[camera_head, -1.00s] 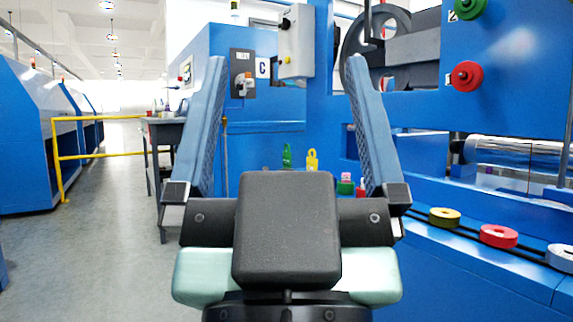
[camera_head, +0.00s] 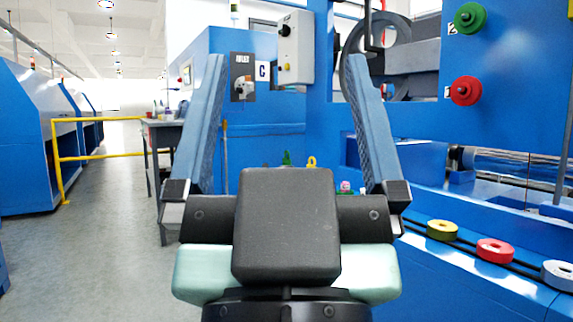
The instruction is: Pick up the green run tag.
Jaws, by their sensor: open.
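The green run tag (camera_head: 286,158) shows only as a small green top just above the black body of my gripper, between the two fingers; its lower part is hidden. My gripper (camera_head: 282,68) is open and empty, its two blue fingers spread wide and pointing forward. The tag appears beyond the gripper, and I cannot tell its exact distance.
A yellow tag (camera_head: 311,162) stands right of the green one. A yellow reel (camera_head: 442,230), a red reel (camera_head: 495,251) and a white reel (camera_head: 558,274) lie on the blue machine ledge at right. A yellow rail (camera_head: 98,157) and open floor are at left.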

